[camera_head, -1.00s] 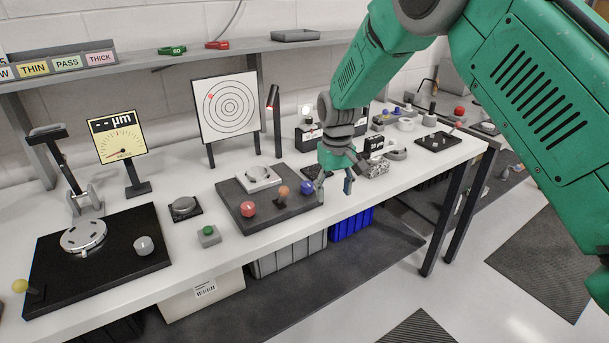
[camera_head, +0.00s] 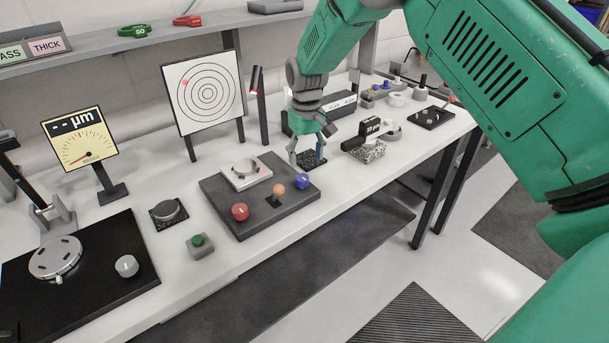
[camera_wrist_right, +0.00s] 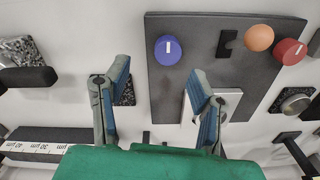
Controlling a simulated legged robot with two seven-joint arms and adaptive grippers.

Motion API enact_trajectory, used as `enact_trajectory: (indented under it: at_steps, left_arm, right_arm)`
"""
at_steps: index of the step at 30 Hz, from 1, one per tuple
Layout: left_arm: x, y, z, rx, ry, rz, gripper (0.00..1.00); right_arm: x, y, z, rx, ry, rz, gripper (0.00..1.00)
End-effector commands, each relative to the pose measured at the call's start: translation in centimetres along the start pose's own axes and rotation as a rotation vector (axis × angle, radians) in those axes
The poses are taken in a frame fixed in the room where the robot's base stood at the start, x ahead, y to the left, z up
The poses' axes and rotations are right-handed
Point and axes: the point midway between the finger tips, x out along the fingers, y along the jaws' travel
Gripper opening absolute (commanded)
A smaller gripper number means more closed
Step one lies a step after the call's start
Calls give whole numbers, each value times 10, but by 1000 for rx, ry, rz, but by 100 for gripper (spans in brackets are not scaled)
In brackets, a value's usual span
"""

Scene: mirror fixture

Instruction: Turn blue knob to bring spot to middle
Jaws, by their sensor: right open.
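The blue knob (camera_head: 302,181) sits at the right end of the dark fixture plate (camera_head: 225,205), with a white mark on top. It also shows in the right wrist view (camera_wrist_right: 168,50), ahead of the fingers and apart from them. The red knob (camera_head: 240,212) and an orange ball-topped part (camera_head: 278,189) are on the same plate. A round mirror mount (camera_head: 246,171) sits at its back. The target board (camera_head: 205,93) stands behind, with a red spot (camera_head: 185,82) up and left of its rings' centre. My right gripper (camera_head: 308,158) is open and empty, behind the blue knob. My left gripper is out of view.
A green button box (camera_head: 200,245) and a small round part on a dark pad (camera_head: 169,211) lie left of the plate. A gauge (camera_head: 80,139) stands further left. A black block on a speckled base (camera_head: 368,150) is right of my gripper.

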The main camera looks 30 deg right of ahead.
Motion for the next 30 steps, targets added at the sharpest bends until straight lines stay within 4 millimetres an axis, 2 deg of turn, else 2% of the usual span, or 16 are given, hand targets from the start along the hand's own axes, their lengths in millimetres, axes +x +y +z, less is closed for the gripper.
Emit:
enact_trajectory:
  at_steps: [1,6,12,23,24,28,30]
  left_arm:
    - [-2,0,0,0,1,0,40]
    - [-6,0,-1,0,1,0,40]
    - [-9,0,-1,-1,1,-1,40]
    - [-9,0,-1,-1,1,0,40]
    - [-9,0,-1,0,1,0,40]
    - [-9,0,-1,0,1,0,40]
    - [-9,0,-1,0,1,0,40]
  right_arm:
    - [12,-1,0,-1,-4,1,51]
    - [42,-5,1,-3,0,5,51]
    - [66,-3,1,-2,2,2,51]
    - [74,1,0,-1,2,-2,51]
    - [74,0,0,-1,2,-1,47]
    - [73,0,0,-1,2,1,2]
    - [72,0,0,-1,3,4,2]
